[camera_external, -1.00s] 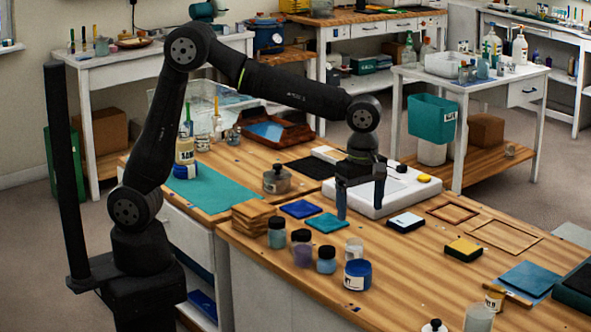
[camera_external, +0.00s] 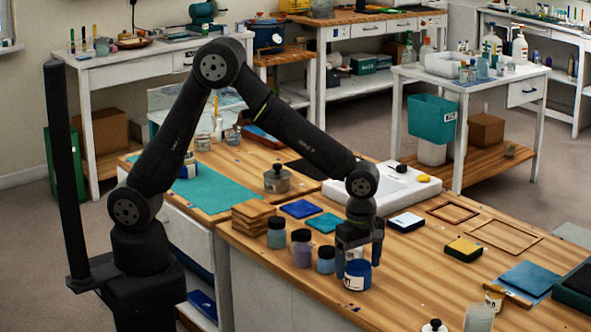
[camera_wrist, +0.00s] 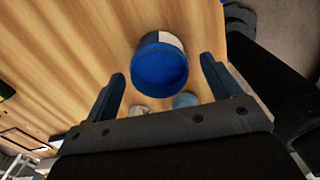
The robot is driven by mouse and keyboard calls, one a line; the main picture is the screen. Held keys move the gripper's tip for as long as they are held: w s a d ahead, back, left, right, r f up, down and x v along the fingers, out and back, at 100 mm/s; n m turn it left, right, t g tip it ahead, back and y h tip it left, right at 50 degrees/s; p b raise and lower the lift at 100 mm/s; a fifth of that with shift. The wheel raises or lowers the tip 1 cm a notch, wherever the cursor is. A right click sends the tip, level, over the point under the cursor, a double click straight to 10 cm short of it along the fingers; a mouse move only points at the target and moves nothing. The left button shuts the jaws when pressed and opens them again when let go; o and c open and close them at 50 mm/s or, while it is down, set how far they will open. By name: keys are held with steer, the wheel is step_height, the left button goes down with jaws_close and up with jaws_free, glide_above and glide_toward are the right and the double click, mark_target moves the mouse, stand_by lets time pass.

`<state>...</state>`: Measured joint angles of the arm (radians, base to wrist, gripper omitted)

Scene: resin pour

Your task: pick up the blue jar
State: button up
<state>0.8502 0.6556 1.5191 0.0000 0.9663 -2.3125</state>
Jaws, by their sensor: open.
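The blue jar (camera_external: 358,277), with a pale label, stands on the wooden bench near its front edge. In the wrist view the jar (camera_wrist: 160,66) shows a round blue top and lies ahead of my gripper, in line with the gap between the fingers. My gripper (camera_external: 359,257) points down close above the jar. In the wrist view my gripper (camera_wrist: 163,72) is open with nothing clamped. I cannot tell how far the fingertips reach down beside the jar.
Several dark-lidded jars stand close to the left, the nearest pale blue one (camera_external: 326,262) near my left finger. Blue and teal tiles (camera_external: 324,223) lie behind. A yellow-topped block (camera_external: 463,249) sits to the right. The bench between it and the jar is clear.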

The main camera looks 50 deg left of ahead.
mark_target(358, 273)
steer(key=shift+f, duration=1.5)
steer(key=c, duration=1)
steer(key=shift+r, duration=0.1)
